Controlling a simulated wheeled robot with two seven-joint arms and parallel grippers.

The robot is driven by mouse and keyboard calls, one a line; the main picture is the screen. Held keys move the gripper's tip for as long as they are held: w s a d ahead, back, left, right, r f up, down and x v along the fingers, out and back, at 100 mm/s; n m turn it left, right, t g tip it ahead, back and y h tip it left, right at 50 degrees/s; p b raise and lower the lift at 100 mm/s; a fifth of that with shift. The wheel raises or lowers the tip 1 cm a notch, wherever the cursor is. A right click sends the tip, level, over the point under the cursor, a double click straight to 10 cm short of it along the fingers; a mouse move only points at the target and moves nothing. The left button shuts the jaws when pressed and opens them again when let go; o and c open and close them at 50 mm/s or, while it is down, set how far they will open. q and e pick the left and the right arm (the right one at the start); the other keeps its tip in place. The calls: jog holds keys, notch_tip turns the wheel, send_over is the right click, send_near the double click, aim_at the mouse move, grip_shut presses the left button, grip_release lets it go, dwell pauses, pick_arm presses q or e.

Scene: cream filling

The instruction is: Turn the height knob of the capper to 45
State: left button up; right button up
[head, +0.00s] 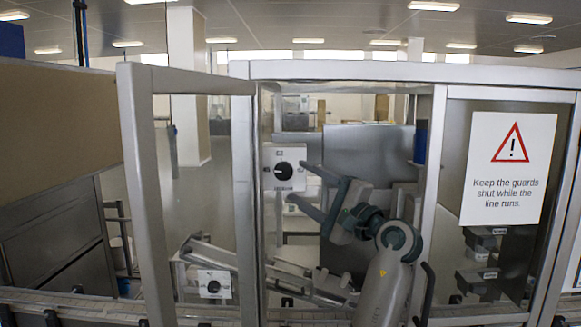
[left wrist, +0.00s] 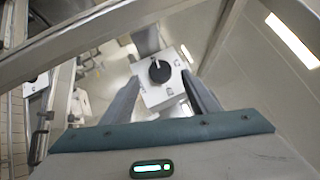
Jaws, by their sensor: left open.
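A round black knob (head: 284,172) sits on a white box with small markings that I cannot read surely. A pale pointer mark shows on the knob, but I cannot read its setting. A second black knob (head: 213,286) is on a lower white box. My left gripper (head: 298,183) is open, its two fingers pointing at the upper box from the right. In the left wrist view the knob (left wrist: 159,71) and its white box show beyond and between the open fingers (left wrist: 162,84). The fingers do not appear to grip the knob. My right gripper is not in view.
A metal guard frame (head: 240,165) surrounds the opening, with a door-like frame (head: 140,180) standing at the left. A warning sign (head: 508,165) is on the right guard panel. A conveyor edge (head: 90,305) runs along the bottom. Rails (head: 300,280) lie below the gripper.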

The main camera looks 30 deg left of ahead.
aim_at(284, 173)
pick_arm(q)
jog(key=p+x, duration=0.2)
jog(key=x, duration=0.3)
jog(key=c, duration=1)
jog(key=shift+r+n+g+h+b, duration=0.1)
jog(key=shift+n+g+h+b, duration=0.35)
jog(key=shift+n, duration=0.25)
jog(key=shift+c, duration=0.2)
jog(key=o, duration=1)
jog(key=shift+o, duration=0.2)
